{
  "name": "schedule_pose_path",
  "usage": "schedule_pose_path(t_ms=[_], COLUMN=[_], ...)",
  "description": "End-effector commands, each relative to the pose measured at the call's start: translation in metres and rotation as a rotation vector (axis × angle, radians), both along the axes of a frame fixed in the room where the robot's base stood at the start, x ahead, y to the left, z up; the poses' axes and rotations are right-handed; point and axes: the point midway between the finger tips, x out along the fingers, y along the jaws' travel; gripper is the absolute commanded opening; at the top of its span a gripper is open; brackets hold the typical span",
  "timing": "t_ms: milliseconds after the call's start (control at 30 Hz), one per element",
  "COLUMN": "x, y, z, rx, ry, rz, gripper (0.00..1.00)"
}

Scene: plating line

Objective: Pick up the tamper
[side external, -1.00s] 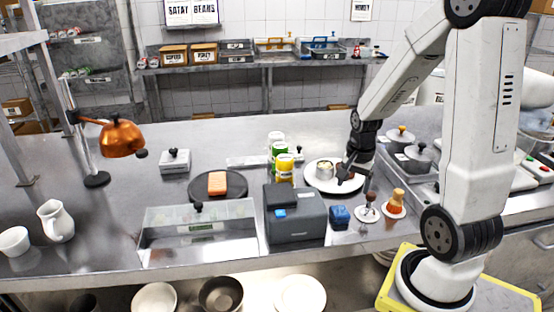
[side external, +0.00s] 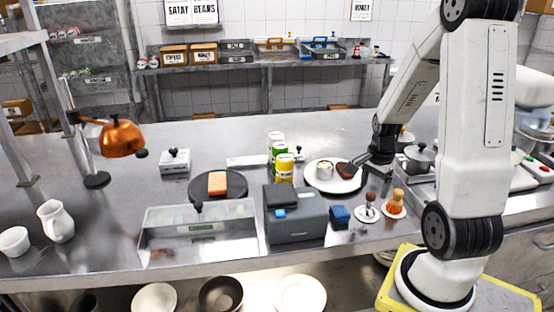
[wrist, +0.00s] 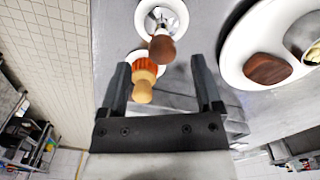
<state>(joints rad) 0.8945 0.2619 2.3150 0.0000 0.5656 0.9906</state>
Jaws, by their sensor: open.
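The tamper (side external: 370,208) stands upright on a small white saucer at the right of the counter, its dark brown knob on top and a metal part below. In the wrist view the tamper (wrist: 161,47) shows just beyond my fingertips, between their lines. My gripper (wrist: 160,66) is open, with nothing between its fingers. In the side view my gripper (side external: 368,164) is above and behind the tamper, by the right edge of the white plate, apart from the tamper.
An orange, wooden-handled item (side external: 396,201) stands on its own saucer right beside the tamper. A blue block (side external: 340,215) and a grey machine (side external: 295,220) are to its left. The white plate (side external: 318,185) holds a brown piece (side external: 345,171) and a small pot (side external: 324,170).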

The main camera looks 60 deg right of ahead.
Motion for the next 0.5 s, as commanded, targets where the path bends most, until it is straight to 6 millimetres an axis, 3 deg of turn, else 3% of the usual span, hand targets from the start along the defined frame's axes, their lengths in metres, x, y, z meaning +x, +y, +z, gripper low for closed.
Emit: schedule_pose_path(t_ms=[500], x=[0.001], y=[0.000], z=[-0.014], rx=[0.000], ry=[0.001], rz=[0.001], gripper=[0.83])
